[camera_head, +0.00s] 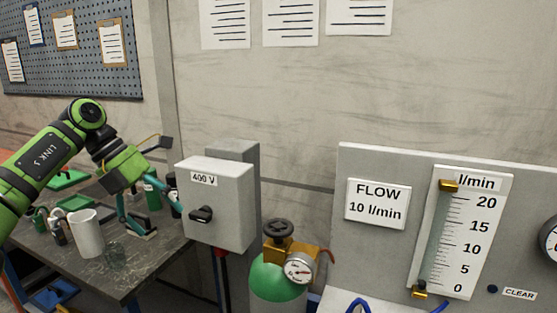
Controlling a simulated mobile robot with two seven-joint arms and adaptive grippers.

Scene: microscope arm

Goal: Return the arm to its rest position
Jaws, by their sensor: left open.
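My left arm comes in from the left, green and black, marked "LINK 3". Its left gripper (162,216) is over the dark workbench, with its teal fingers spread apart and nothing seen between them. One finger reaches toward the lower left side of the grey 400 V switch box (218,195); I cannot tell whether it touches. No microscope or microscope arm can be made out in this view. My right gripper is not in view.
The workbench (135,281) holds a white mug (86,233), a clear glass (116,257) and small bottles. A green gas cylinder (277,284) with a gauge stands right of the bench. A flow panel (380,160) fills the right. A pegboard (82,70) hangs upper left.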

